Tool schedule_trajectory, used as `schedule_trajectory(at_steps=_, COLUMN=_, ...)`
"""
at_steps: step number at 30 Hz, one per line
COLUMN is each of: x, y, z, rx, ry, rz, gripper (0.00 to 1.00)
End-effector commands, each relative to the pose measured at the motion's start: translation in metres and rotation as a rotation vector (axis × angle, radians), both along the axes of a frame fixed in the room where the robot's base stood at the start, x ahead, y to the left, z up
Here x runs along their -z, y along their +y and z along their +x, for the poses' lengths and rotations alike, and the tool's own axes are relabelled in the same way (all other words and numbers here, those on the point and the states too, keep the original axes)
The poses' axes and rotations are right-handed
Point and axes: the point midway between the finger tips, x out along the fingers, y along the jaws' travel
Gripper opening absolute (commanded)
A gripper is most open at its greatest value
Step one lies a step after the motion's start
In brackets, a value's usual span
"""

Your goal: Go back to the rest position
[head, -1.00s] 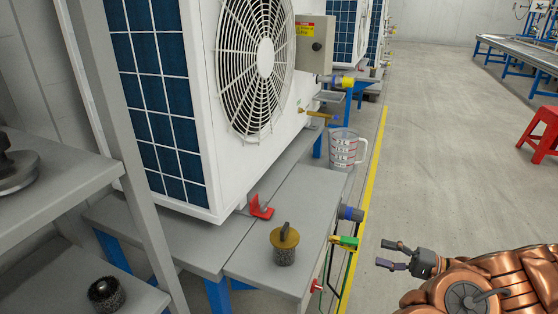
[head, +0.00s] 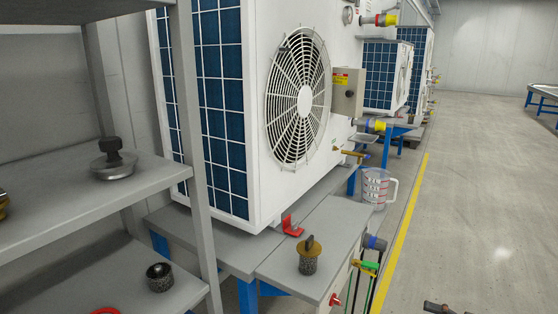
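My gripper (head: 440,308) shows only as a small dark part at the bottom edge of the head view, right of the yellow floor line. The rest of it and my arm are out of the picture, so its opening and anything between its fingers are hidden. It is apart from the bench and its fittings. The floor around the visible part is bare.
A white pump unit (head: 255,190) stands on a grey bench (head: 325,240) with a brass-topped plug (head: 310,258) and red bracket (head: 290,226). A measuring jug (head: 377,187) stands behind. Grey shelves (head: 75,205) fill the left. The right aisle (head: 490,200) is clear.

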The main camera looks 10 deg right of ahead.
Motion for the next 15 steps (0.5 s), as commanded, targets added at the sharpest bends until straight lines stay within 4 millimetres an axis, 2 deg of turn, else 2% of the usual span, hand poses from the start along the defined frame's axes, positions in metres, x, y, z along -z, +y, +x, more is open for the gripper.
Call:
schedule_trajectory(at_steps=1, x=-0.010, y=0.005, z=0.002, rx=-0.016, ry=0.001, rz=-0.003, gripper=0.63)
schedule_trajectory(at_steps=8, x=-0.042, y=0.033, z=0.012, rx=-0.101, ry=0.019, rz=-0.017, gripper=0.63)
schedule_trajectory(at_steps=15, x=-0.093, y=0.081, z=0.022, rx=-0.237, ry=0.051, rz=-0.058, gripper=0.63)
